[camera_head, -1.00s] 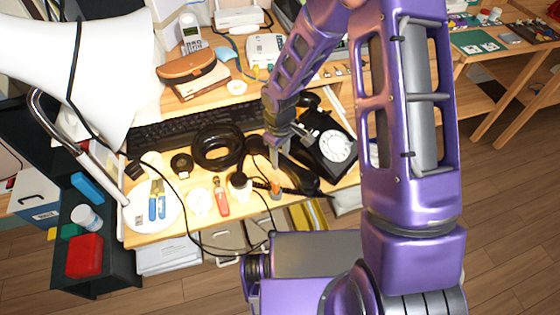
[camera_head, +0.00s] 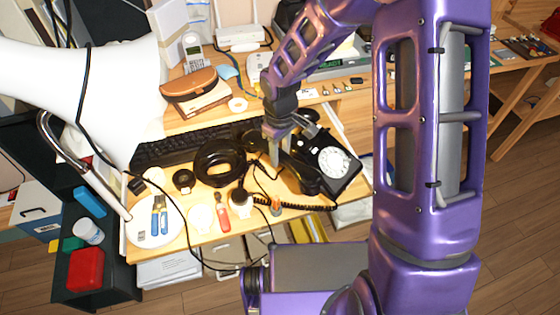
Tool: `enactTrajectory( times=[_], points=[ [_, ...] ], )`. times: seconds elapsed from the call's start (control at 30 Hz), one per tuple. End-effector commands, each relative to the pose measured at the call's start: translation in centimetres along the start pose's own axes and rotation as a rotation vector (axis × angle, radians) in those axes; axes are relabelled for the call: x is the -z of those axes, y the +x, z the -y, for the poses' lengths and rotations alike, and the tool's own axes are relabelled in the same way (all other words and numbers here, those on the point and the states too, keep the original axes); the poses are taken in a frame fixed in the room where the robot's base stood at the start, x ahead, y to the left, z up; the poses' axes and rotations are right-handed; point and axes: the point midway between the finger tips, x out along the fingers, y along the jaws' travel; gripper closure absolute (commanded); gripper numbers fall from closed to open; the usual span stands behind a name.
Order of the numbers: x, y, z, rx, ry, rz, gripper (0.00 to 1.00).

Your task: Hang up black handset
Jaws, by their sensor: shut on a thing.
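The black dial phone (camera_head: 349,178) with its white dial (camera_head: 333,162) sits at the right part of the wooden desk. The black handset (camera_head: 305,178) lies at a slant along the phone's left side, its far end partly hidden by my gripper. My gripper (camera_head: 275,160) points down at the handset's far end and is shut on it. Whether the handset touches the phone body or desk is hard to tell. A coiled black cord (camera_head: 305,206) runs in front of the handset and phone.
Black headphones or a ring-shaped item (camera_head: 220,162) lie left of my gripper, before a black keyboard (camera_head: 170,146). A white plate with tools (camera_head: 148,228) and a red-handled tool (camera_head: 223,217) are at the front left. A large white lamp (camera_head: 95,100) looms at left.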

Motion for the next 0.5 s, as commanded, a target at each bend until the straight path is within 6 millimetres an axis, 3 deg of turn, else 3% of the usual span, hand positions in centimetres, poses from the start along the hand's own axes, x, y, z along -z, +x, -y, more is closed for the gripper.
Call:
enactTrajectory(
  times=[0.17, 0.5],
  points=[
    [0.2, -1.7, -1.5, -0.004, 0.159, 0.0, 1.0],
    [0.3, -4.4, -7.8, -0.008, 0.924, 0.004, 1.0]
  ],
)
